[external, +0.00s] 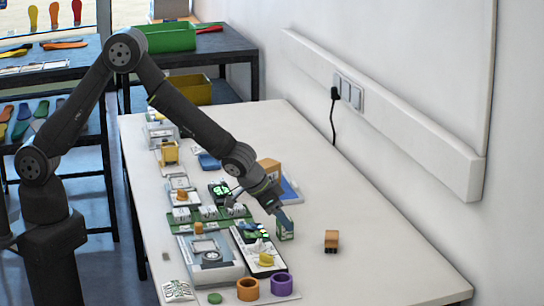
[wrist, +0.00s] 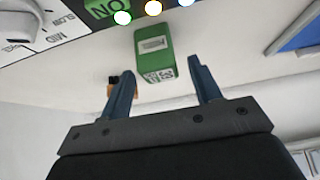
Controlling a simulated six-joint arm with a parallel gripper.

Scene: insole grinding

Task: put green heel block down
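The green heel block (external: 285,231) stands on the white table, right of the panel with lit buttons. In the wrist view the green heel block (wrist: 155,50) shows a pale label on top and a printed code on its side. My gripper (external: 281,217) is right at the block in the external view and partly covers it. In the wrist view my gripper (wrist: 161,66) has its two blue fingers spread wider than the block, with visible gaps on both sides. The block lies at and beyond the fingertips, and neither finger appears to touch it.
A brown-orange block (external: 331,241) stands to the right, also partly visible behind a finger in the wrist view. The button panel (external: 258,246) is close on the left. An orange ring (external: 248,289) and purple ring (external: 282,285) stand in front. The table's right side is mostly clear.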

